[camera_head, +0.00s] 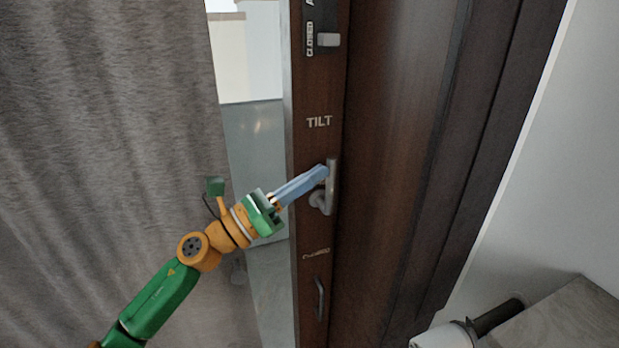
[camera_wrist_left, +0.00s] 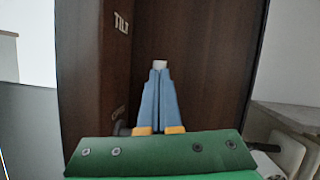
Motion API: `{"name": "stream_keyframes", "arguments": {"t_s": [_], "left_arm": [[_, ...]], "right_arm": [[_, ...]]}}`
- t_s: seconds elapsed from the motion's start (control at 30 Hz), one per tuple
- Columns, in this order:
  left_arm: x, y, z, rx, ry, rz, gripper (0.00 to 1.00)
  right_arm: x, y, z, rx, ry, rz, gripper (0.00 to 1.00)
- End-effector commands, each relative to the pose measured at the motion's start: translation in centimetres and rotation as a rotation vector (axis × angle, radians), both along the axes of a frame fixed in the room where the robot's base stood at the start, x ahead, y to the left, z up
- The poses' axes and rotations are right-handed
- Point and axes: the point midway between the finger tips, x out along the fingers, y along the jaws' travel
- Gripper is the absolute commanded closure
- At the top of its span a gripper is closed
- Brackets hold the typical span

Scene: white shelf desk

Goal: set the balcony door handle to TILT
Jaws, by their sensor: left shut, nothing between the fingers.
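The balcony door handle (camera_head: 330,186) is a grey metal lever on the dark brown door frame. Its lever stands upright, with its free end up below the TILT label (camera_head: 319,122). My left gripper (camera_head: 324,169) is shut and empty, its blue fingers pressed together. Its tips are at the upper end of the lever; I cannot tell whether they touch. In the left wrist view, the shut fingers (camera_wrist_left: 159,72) point at a small pale end of the handle (camera_wrist_left: 160,63), and the rest of the lever is largely hidden. My right gripper is not in view.
A lower label (camera_head: 316,253) and a small grey pull (camera_head: 320,298) are below the handle. A grey slider (camera_head: 328,40) beside a CLOSED label is above. A grey curtain (camera_head: 100,110) hangs at left. A grey-topped surface (camera_head: 570,320) is at lower right.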

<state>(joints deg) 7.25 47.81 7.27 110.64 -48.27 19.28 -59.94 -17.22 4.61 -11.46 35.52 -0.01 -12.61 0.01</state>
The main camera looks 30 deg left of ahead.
Motion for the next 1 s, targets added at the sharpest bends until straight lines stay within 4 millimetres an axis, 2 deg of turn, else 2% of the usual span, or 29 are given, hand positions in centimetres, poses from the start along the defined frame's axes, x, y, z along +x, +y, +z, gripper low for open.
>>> {"name": "stream_keyframes", "arguments": {"t_s": [0.23,0.33,0.6,0.8,1.0], "left_arm": [[0.0,0.0,0.0,0.000,0.000,-0.001,1.00],[-0.4,0.3,-0.5,-0.001,0.000,0.000,1.00],[-3.9,2.5,-2.5,0.001,0.001,0.001,1.00],[-5.6,3.6,-2.7,-0.003,-0.002,0.000,1.00],[-5.9,3.8,-2.5,-0.003,-0.002,0.000,1.00]], "right_arm": [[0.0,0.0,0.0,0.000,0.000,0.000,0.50],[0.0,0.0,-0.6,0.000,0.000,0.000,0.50],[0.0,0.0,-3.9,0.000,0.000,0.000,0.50],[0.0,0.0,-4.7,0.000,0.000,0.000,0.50],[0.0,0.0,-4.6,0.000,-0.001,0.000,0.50]]}}
